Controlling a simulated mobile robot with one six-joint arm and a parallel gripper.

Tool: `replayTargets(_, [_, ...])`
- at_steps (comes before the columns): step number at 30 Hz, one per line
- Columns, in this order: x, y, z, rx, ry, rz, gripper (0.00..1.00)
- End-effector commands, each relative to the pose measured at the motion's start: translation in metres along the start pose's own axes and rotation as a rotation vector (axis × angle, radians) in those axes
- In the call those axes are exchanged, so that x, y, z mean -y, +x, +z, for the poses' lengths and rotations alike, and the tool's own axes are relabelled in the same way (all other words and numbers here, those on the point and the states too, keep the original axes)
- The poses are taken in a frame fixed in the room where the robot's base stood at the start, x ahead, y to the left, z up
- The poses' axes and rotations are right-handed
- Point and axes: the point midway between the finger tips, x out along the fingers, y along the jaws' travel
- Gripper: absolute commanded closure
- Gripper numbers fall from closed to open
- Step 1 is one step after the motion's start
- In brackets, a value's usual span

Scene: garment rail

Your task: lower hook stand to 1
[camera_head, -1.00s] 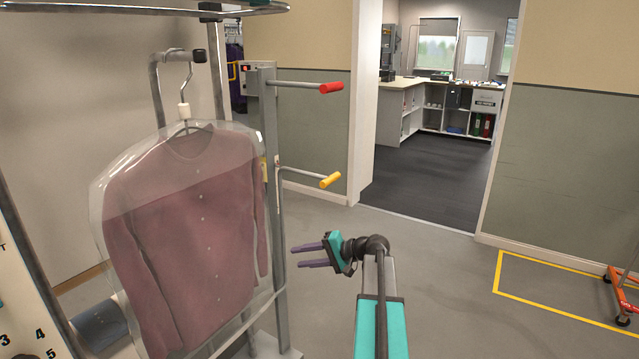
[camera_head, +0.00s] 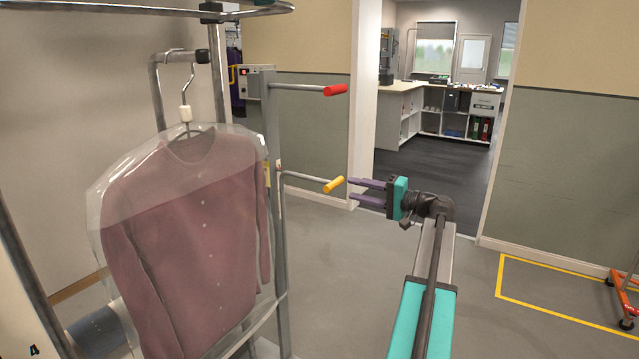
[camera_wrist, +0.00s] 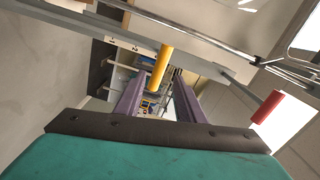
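The hook stand is a grey post (camera_head: 270,170) with a hook arm at its top, from which a hanger (camera_head: 186,100) hangs. A bagged maroon cardigan (camera_head: 190,225) is on the hanger. Two levers stick out to the right of the post: an upper one with a red grip (camera_head: 335,90) and a lower one with a yellow grip (camera_head: 334,185). My gripper (camera_head: 368,193) is open and empty, just right of the yellow grip, fingers pointing left at it. In the wrist view the yellow grip (camera_wrist: 162,66) shows between and beyond the fingers, and the red grip (camera_wrist: 267,107) lies to the right.
A round metal rail (camera_head: 150,10) passes above the stand at the upper left. A numbered board is partly cut off at the lower left. Open floor (camera_head: 330,290) lies right of the stand, with a doorway behind and an orange wheeled rack (camera_head: 622,290) at the far right.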

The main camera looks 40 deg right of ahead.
Motion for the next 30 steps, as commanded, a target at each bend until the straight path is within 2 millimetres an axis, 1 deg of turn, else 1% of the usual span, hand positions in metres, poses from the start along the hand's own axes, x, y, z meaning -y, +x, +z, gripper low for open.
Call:
replayTargets(5, [-0.001, 0.004, -0.002, -0.003, 0.0, 0.001, 0.64])
replayTargets(11, [0.0, 0.022, -0.002, -0.002, 0.0, 0.002, 0.64])
replayTargets(30, [-0.001, 0.111, -0.003, -0.003, 0.0, 0.002, 0.64])
